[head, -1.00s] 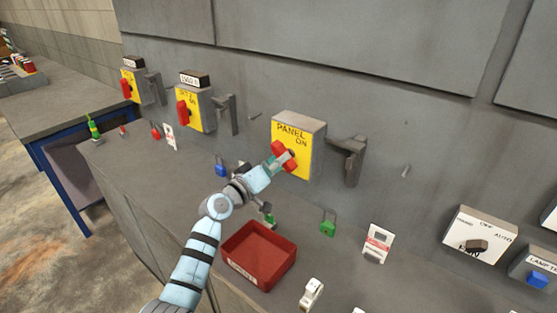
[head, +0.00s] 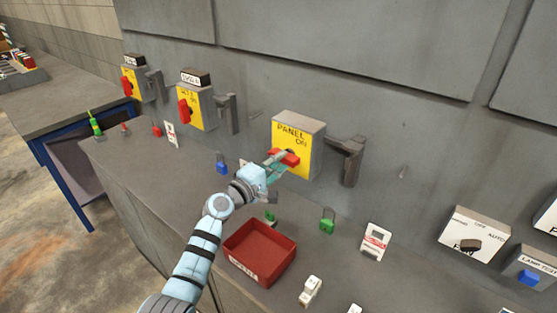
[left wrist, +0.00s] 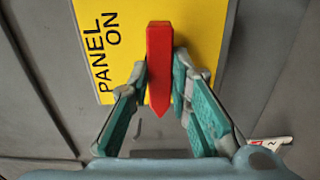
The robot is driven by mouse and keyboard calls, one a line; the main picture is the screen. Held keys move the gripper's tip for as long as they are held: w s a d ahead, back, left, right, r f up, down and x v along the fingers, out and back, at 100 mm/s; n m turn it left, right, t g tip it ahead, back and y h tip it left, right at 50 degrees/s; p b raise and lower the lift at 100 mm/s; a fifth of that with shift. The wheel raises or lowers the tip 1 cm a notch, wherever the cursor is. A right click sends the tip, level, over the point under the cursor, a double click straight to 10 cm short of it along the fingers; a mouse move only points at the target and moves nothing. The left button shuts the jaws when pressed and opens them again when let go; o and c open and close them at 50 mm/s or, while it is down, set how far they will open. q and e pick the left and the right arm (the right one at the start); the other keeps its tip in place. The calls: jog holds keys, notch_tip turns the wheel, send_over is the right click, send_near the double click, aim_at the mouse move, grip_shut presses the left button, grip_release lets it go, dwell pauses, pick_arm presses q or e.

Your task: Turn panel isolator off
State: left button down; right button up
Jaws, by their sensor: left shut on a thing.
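The panel isolator (head: 299,137) is a grey box on the wall with a yellow face lettered PANEL. Its lettering PANEL ON shows turned sideways in the left wrist view (left wrist: 96,42). Its red handle (head: 289,158) lies about level across the face in the head view. In the left wrist view the handle (left wrist: 159,62) runs along the lettering, with its pointed end toward the start of the words. My left gripper (head: 278,159) is shut on the handle, one finger on each side of it. My right gripper is out of view.
Two similar isolators (head: 195,106) (head: 132,86) with red handles stand to the left. On the bench are a red tray (head: 232,262), a blue padlock (head: 221,168), a green padlock (head: 327,222) and a white tag (head: 376,241). A grey bracket (head: 350,160) projects beside the panel isolator.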

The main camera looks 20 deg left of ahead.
pick_arm(q)
jog(key=shift+f, duration=0.1)
dwell(0.5)
jog(key=c, duration=1.5)
grip_release()
jog(key=shift+d, duration=0.1)
jog(key=v, duration=1.2)
